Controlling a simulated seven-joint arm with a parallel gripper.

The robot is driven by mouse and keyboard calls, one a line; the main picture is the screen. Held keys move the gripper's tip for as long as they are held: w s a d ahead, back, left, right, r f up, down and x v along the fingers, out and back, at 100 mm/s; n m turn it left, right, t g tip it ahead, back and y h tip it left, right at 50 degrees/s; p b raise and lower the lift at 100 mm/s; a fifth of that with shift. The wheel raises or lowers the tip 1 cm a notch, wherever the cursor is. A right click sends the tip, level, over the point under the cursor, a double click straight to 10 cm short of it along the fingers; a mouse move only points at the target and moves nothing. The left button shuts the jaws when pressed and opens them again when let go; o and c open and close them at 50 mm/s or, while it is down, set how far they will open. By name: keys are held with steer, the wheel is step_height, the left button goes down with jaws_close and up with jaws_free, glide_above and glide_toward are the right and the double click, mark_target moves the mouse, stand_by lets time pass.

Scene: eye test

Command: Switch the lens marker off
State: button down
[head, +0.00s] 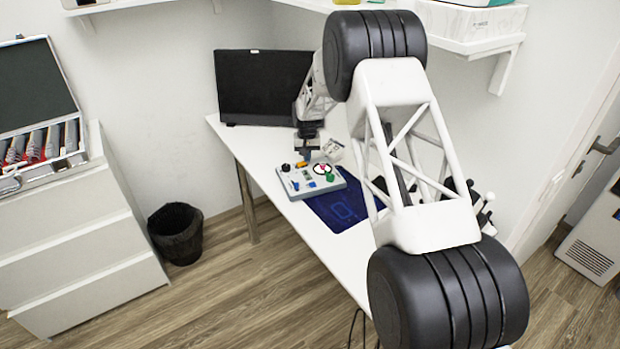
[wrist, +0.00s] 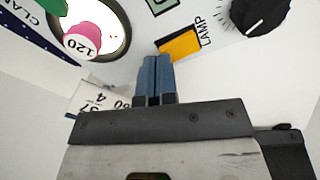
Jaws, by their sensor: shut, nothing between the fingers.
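The lens marker, a pale grey device (head: 292,187) with coloured controls on top, stands on the white table. In the wrist view its panel (wrist: 215,65) fills the upper part. An orange switch (wrist: 182,45) sits beside the printed word LAMP; whether it is on or off I cannot tell. A black knob (wrist: 258,14) is to its right.
A paper with printed numbers (wrist: 90,103) shows left of the fingers, and a small white item (head: 333,149) lies behind the device. A dark blue mat (head: 340,208) lies in front. A black monitor (head: 262,85) stands at the back. My arm hides the table's right part.

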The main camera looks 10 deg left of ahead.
steer(key=shift+f, duration=0.3)
steer(key=shift+r, duration=0.15)
stand_by(0.3)
step_height(320, 180, up, 7)
stand_by(1.1)
stand_by(0.4)
